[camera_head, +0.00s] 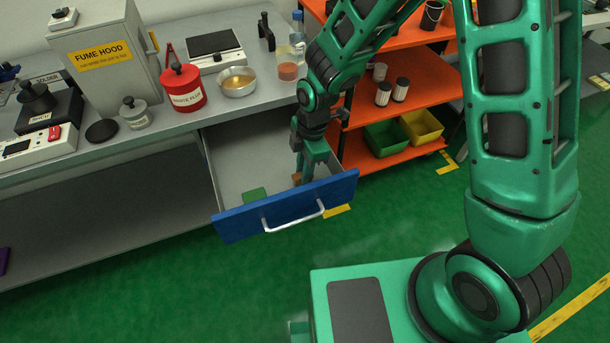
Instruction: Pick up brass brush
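My gripper (303,175) reaches down into an open drawer (238,160) with a blue front, near its right side. A small orange-brown thing (296,177) shows beside the fingertips, mostly hidden by them and the drawer front. It may be the brass brush, but too little shows to be sure. I cannot tell whether the fingers are closed on it or apart from it. A flat green piece (255,195) lies in the drawer near its front, left of my gripper.
The drawer front (240,222) with its metal handle stands out from the grey bench. A red waste can (183,88), a metal bowl (237,82) and a fume hood (105,55) stand on the bench. An orange shelf (435,85) is close on the right.

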